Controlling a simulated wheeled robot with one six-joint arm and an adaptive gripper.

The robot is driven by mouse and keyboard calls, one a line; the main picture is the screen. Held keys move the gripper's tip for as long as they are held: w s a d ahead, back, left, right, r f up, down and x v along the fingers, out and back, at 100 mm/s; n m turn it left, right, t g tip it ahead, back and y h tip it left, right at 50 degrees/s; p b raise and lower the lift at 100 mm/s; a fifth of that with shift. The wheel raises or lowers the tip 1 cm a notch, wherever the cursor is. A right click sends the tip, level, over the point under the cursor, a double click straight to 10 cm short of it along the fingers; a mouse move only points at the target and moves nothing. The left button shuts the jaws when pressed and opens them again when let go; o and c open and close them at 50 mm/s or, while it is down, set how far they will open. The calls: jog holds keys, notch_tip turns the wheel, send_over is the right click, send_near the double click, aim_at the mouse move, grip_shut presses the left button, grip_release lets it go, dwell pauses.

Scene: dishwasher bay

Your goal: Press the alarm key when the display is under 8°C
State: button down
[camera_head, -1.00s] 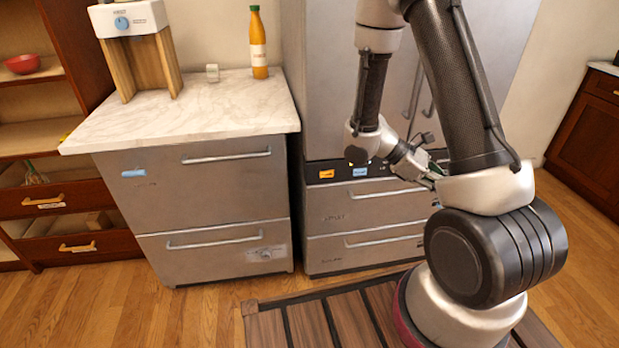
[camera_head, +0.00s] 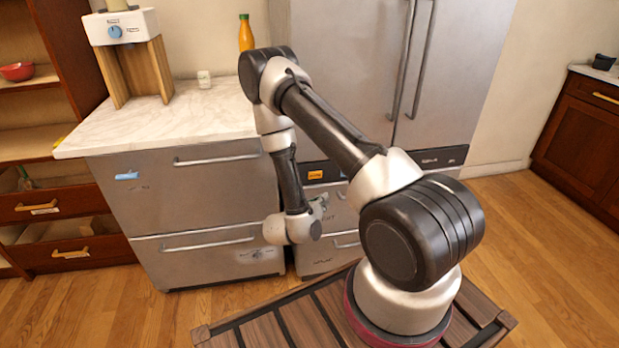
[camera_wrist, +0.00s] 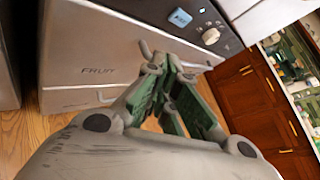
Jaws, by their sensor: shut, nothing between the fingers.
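A dark control strip (camera_head: 432,159) runs across the steel fridge, partly behind my arm. An orange key (camera_head: 315,174) shows at its left end. I cannot tell which key is the alarm key. No display reading is legible. My gripper (camera_wrist: 172,68) is shut and empty, its green fingers in front of the drawer fronts, apart from the keys. In the head view it is mostly hidden by my wrist, low before the fridge drawers.
Left of the fridge stands a steel drawer unit (camera_head: 200,190) with a marble top (camera_head: 185,125). A brown cabinet (camera_head: 585,140) stands at right. Wooden floor is open between.

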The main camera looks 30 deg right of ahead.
aim_at(315, 175)
jog(key=shift+w+r, duration=0.1)
dwell(0.3)
jog(key=shift+w+d, duration=0.4)
jog(key=shift+w, duration=1)
jog(key=shift+w+d, duration=0.45)
jog(key=shift+w, duration=0.95)
jog(key=shift+w+d, duration=0.4)
jog(key=shift+w, duration=1)
jog(key=shift+w, duration=0.1)
jog(key=shift+w+d, duration=0.1)
jog(key=shift+w, duration=0.2)
jog(key=shift+w+d, duration=0.1)
jog(key=shift+w, duration=0.25)
jog(key=shift+s, duration=0.1)
jog(key=shift+s+a, duration=0.2)
jog(key=shift+s, duration=0.45)
